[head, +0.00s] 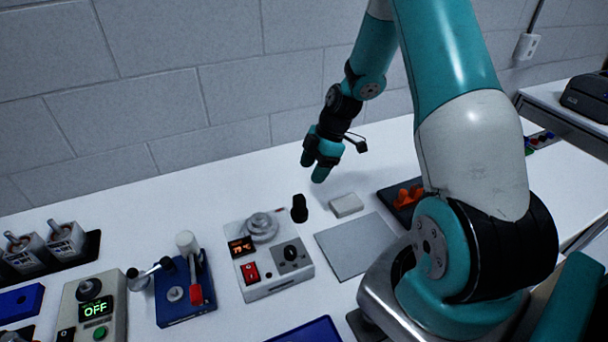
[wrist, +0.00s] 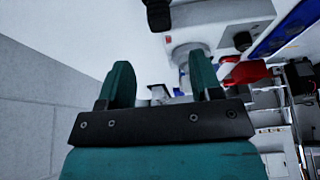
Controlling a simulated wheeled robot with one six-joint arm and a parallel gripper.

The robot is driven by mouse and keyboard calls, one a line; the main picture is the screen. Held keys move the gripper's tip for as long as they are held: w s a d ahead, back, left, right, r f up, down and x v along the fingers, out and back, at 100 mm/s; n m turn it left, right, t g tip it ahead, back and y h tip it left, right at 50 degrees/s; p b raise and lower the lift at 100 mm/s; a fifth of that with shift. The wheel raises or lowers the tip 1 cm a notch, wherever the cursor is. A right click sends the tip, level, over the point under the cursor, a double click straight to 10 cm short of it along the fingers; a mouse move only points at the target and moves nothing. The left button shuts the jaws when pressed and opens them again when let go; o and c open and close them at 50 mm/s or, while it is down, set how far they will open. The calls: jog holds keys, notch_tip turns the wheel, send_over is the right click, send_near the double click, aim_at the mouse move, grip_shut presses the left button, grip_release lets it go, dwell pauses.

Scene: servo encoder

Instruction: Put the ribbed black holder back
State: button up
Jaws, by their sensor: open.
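A small black upright piece (head: 299,208), likely the ribbed black holder, stands at the back right corner of the grey device (head: 270,290). I cannot make out its ribs, or whether it touches the device. A black piece (wrist: 158,14), likely the same one, is cut by the top edge of the wrist view. My gripper (head: 313,168) is open, above the back of the table near the wall, beyond the black piece and apart from it. In the wrist view my gripper (wrist: 160,68) shows both teal fingers spread with nothing held between them.
Right of the black piece lie a small pale block (head: 346,205), a flat grey mat (head: 356,246) and a dark tray (head: 391,193) with orange parts. A blue stand (head: 185,310) with a red-handled lever is to the left. The back table strip is clear.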

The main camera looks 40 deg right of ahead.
jog(key=s+a+r+m, duration=0.3)
jog(key=a+r, duration=1.1)
jog(key=a, duration=0.1)
jog(key=s+a+r+m, duration=0.1)
jog(key=s+a+r, duration=0.2)
jog(key=s, duration=0.3)
jog(key=s+a+r+m, duration=0.2)
jog(key=s+a+r, duration=0.1)
jog(key=s, duration=0.3)
jog(key=s+a+r+m+g, duration=0.1)
jog(key=s+a+r, duration=0.1)
jog(key=s+a, duration=0.3)
jog(key=shift+s+r+m, duration=0.4)
jog(key=shift+s, duration=0.25)
jog(key=shift+f, duration=0.1)
notch_tip(320, 180, down, 5)
jog(key=b, duration=0.5)
